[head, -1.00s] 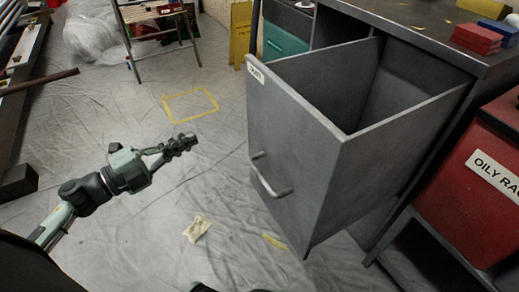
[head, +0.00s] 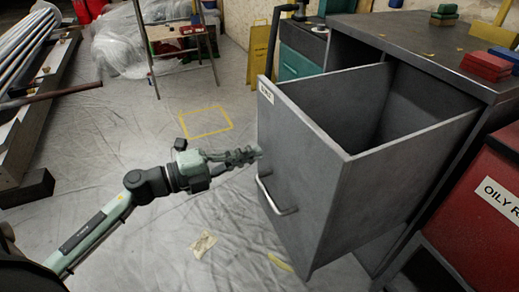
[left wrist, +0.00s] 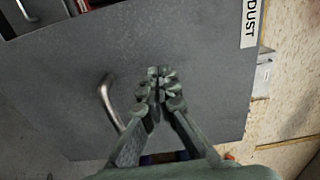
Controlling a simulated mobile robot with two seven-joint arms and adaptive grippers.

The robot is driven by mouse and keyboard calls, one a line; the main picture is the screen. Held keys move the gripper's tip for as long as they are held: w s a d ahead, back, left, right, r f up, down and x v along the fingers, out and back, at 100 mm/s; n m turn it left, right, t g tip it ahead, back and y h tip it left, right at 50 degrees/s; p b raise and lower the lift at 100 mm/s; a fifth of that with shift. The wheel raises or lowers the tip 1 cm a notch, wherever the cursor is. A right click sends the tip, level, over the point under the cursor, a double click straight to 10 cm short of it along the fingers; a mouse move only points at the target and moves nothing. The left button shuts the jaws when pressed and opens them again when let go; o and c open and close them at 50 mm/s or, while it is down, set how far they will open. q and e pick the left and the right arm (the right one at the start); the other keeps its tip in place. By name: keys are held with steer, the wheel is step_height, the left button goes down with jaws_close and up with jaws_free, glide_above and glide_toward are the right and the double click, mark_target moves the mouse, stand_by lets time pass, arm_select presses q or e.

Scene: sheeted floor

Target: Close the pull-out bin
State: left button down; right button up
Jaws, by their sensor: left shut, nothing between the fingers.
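The pull-out bin (head: 300,170) is a grey metal box with an open top. It stands pulled out from under the dark workbench (head: 430,40). Its front panel carries a silver bar handle (head: 275,196) and a white label near the top corner, which reads DUST in the left wrist view (left wrist: 250,22). My left gripper (head: 254,154) is shut and empty, its fingertips close to the front panel, above the handle. In the left wrist view the shut fingertips (left wrist: 160,76) point at the panel (left wrist: 190,55), beside the handle (left wrist: 110,100). I cannot tell whether they touch it. My right gripper is not in view.
A red oily-rag bin (head: 475,200) stands right of the pull-out bin. A yellow sign (head: 258,52), a step stool (head: 183,50) and plastic sheeting (head: 120,40) are at the back. A crumpled rag (head: 203,244) lies on the sheeted floor, which is otherwise mostly clear left of the bin.

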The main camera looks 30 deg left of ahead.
arm_select(q)
steer(key=shift+x, duration=1)
steer(key=shift+w+d, duration=0.15)
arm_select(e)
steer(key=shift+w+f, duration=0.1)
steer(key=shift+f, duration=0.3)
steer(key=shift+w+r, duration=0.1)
